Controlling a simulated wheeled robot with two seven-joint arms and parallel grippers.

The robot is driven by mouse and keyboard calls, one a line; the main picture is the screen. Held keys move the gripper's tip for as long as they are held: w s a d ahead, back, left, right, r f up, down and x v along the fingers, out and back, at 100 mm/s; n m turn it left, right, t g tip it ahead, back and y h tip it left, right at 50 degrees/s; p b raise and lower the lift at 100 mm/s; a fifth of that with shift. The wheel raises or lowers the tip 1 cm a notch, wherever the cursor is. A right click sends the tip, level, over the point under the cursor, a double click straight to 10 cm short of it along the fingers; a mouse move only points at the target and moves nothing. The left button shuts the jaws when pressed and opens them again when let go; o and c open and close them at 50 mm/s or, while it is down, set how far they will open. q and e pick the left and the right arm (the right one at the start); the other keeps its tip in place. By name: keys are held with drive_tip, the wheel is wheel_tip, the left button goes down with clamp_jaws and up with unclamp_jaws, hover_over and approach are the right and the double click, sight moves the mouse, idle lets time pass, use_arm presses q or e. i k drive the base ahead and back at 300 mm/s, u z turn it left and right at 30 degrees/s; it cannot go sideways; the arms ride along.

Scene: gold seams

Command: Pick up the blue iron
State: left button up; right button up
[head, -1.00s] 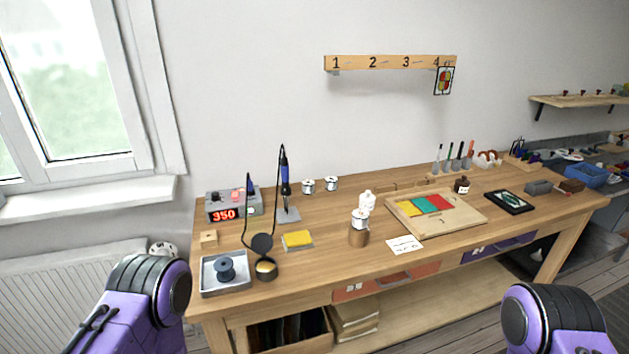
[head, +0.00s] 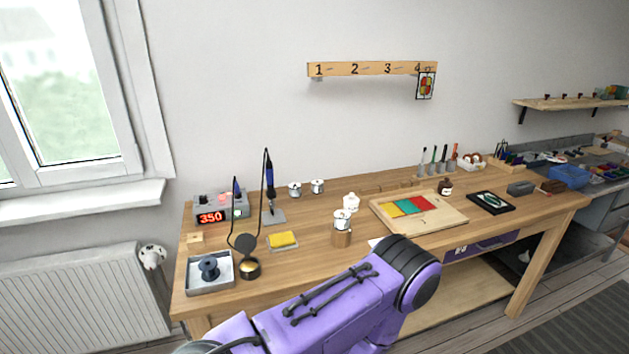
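The blue iron (head: 269,174) stands upright with its tip down at a small grey stand (head: 273,217) on the left part of the workbench. A black cord loops from its top. A purple arm link of mine comes in from the bottom left and crosses in front of the bench. Neither of my grippers is in view. Nothing of mine touches the iron.
A station reading 350 (head: 209,218) is left of the iron. In front are a metal tray with a spool (head: 194,287), a round dark tin (head: 249,270) and a yellow sponge (head: 283,239). Two small tins (head: 317,186) stand behind to the right. A wooden board (head: 450,220) lies further right.

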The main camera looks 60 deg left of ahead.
sight(269, 167)
drive_tip(key=i, duration=1.1)
drive_tip(key=u, duration=1.7)
